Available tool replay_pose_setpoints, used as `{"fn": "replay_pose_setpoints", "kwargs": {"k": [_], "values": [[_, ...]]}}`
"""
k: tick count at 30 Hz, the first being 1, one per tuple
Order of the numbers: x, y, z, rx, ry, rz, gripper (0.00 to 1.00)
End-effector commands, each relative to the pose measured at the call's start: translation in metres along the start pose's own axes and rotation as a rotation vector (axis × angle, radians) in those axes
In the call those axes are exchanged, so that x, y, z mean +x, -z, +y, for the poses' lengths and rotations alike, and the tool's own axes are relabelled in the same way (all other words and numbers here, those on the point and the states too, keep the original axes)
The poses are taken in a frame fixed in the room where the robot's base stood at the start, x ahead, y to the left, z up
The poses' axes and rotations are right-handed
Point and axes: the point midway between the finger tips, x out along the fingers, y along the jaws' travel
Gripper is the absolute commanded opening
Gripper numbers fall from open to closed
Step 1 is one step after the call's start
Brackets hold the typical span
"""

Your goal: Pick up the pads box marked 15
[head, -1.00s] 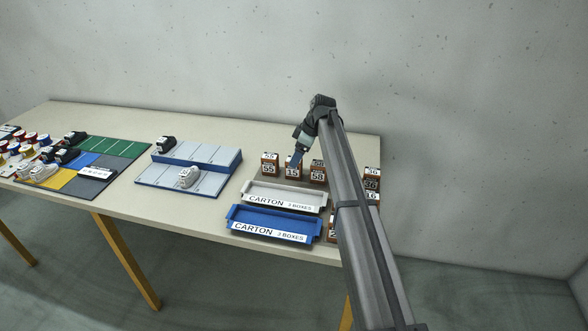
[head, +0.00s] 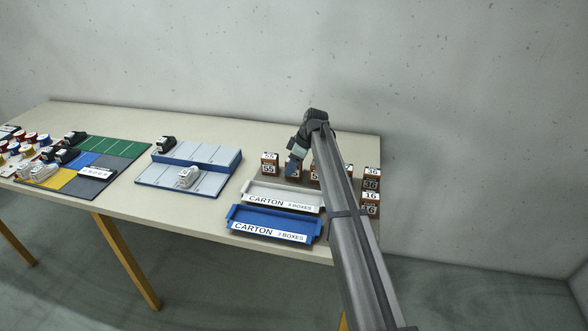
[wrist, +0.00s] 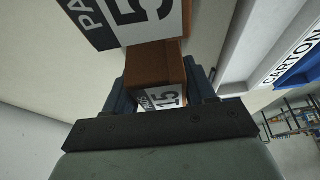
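The pads box marked 15 (head: 293,174) stands in the back row of boxes on the table, partly covered by my gripper (head: 295,163) in the head view. In the wrist view the brown box (wrist: 156,68) lies between the two blue fingers of my gripper (wrist: 163,84), with a white label reading 15 facing the camera. The fingers are on either side of the box. I cannot tell whether both press on it. A larger dark and white label with "PA" and a 5 shows at the top, partly cut off.
A box marked 55 (head: 270,164) stands just left, and others stand to the right, partly behind my arm. A white carton tray (head: 284,196) and a blue carton tray (head: 272,224) lie in front. More boxes (head: 370,197) stand at the right edge.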

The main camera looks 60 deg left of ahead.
Motion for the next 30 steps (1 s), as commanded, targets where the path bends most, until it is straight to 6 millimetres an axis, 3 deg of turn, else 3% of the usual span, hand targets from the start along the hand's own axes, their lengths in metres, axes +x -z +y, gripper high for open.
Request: {"fn": "replay_pose_setpoints", "kwargs": {"k": [10, 22, 30], "values": [[0.0, 0.0, 0.0, 0.0, 0.0, 0.0, 0.21], [-0.007, 0.003, 0.0, 0.0, 0.0, 0.0, 0.21], [-0.04, 0.017, 0.001, 0.0, -0.001, 0.001, 0.21]]}}
